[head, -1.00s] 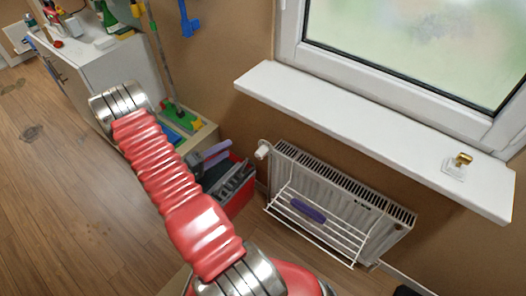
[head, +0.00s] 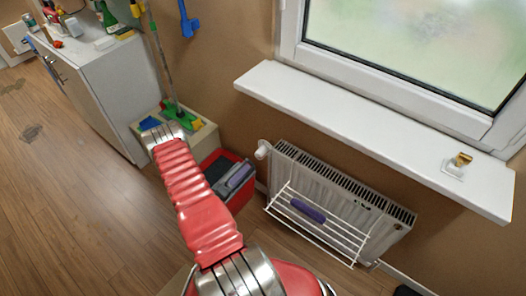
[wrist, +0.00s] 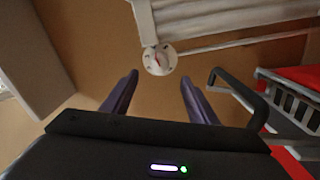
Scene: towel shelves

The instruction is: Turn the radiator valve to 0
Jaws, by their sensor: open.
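The radiator valve (head: 263,150) is a white knob at the upper left end of the white radiator (head: 340,185). In the wrist view the valve (wrist: 159,59) shows its round white face with small marks and a red pointer tilted to the upper left; the numbers are too small to read. My gripper (wrist: 158,77) is open and empty, with its two purple fingers apart. The valve face lies ahead of the fingertips, roughly centred between them and not touched.
A wire rack (head: 335,240) with a purple cloth (head: 308,210) hangs on the radiator. The windowsill (head: 370,133) juts out above.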

